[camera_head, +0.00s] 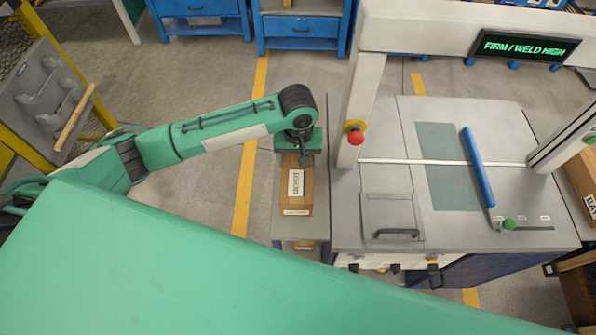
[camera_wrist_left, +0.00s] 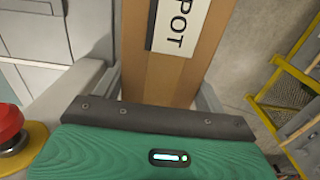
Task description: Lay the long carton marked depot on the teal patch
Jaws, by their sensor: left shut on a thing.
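The long brown carton marked DEPOT (camera_head: 293,207) is at the narrow grey stand left of the machine table. It also fills the top middle of the left wrist view (camera_wrist_left: 150,75), where its label reads "POT". My left gripper (camera_head: 298,158) comes down over its far end, shut on it, with a finger on each side in the left wrist view. I cannot tell whether the carton touches the stand. The teal patch (camera_head: 445,185) lies bare on the grey machine table, to the right of the carton beyond a white upright. My right gripper is not in view.
A red button (camera_head: 355,138) sits on the upright between carton and patch. A blue bar (camera_head: 477,165) lies along the patch's right side, and a pale strip (camera_head: 400,161) crosses the table. A grey handled plate (camera_head: 391,215) is nearer. Another carton (camera_head: 588,180) stands far right.

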